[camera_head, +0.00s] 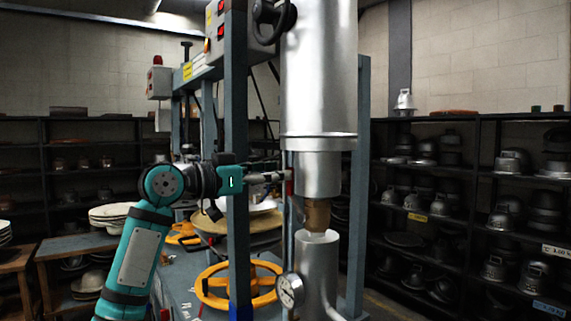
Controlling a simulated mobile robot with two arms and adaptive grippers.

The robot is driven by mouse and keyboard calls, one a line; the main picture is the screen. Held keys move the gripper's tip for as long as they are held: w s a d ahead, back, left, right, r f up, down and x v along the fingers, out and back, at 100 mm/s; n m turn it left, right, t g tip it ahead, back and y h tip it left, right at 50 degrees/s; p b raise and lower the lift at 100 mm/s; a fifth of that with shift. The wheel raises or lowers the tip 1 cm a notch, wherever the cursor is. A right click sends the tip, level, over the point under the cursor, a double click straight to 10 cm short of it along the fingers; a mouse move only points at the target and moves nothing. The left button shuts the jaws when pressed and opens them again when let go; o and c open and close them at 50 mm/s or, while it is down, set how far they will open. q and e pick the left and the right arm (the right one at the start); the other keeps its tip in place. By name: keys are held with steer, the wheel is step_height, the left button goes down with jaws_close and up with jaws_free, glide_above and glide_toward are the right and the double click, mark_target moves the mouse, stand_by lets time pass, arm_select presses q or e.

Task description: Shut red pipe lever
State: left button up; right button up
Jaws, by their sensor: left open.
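My left gripper (281,177) reaches in from the left on my teal arm and points right, toward the silver pipe (319,176). It is open, with its fingertips at the pipe's left edge. A small red piece (290,188), probably the red lever, shows right at the fingertips beside the pipe. Most of it is hidden, and I cannot tell its angle or whether the gripper touches it. A brass fitting (317,214) joins the upper pipe to the lower silver pipe (318,262). My right gripper is out of view.
A blue-grey press post (237,120) stands close by my left gripper. A round gauge (289,291) sits on the lower pipe, with a yellow handwheel (239,283) to its left. Shelves of metal hat moulds (430,205) line the right wall.

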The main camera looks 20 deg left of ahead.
arm_select(q)
steer(key=shift+p+x, duration=0.4)
steer(key=shift+x, duration=1.25)
jaws_close()
